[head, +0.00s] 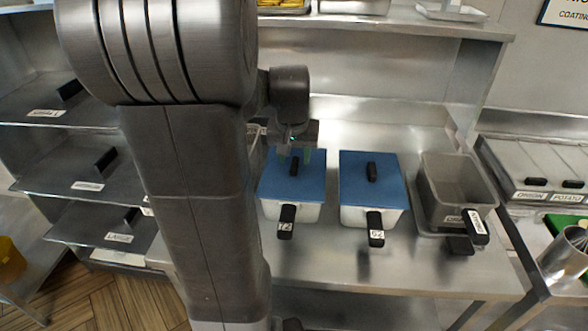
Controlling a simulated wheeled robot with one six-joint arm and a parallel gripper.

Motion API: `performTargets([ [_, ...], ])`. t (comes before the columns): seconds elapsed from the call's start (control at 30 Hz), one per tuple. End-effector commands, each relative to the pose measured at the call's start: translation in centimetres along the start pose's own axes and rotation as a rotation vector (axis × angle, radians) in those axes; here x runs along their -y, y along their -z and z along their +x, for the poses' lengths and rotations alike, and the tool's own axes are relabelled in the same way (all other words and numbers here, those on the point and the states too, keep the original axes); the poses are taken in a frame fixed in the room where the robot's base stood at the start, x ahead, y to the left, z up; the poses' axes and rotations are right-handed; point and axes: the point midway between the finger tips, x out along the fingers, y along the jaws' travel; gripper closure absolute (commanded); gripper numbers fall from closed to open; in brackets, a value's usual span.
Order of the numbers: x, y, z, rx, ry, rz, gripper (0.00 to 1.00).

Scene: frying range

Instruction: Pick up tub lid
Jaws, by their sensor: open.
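A blue tub lid (277,183) with a black handle (294,166) covers the left white tub (300,212), which has a black front grip and a small white label. A second blue lid (385,186) with a black handle (371,172) covers the white tub (352,216) to its right. My gripper (294,152) is over the rear part of the left lid, close to its handle, and is open. I cannot tell from this view whether its fingers are around the handle or above it. My arm hides the area to the left.
An uncovered grey container (452,180) with a labelled black grip stands right of the tubs on the steel counter (325,255). Labelled shelves (85,185) are at left. An upper shelf (400,22) crosses the back. A metal cylinder (566,258) stands at far right.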

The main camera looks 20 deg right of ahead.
Motion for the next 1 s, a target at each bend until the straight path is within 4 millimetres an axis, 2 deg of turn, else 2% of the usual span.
performTargets([
  [0.1,0.1,0.1,1.6,0.004,0.000,0.000,0.56],
  [0.2,0.1,0.2,2.4,0.000,0.000,0.000,0.56],
  [0.47,0.1,0.2,2.6,0.000,0.000,0.000,0.56],
  [0.57,0.1,0.2,2.6,-0.001,0.000,0.000,0.72],
  [0.7,0.1,0.2,2.6,-0.001,0.000,0.000,1.00],
  [1.0,0.1,0.3,2.4,-0.002,0.000,0.000,1.00],
])
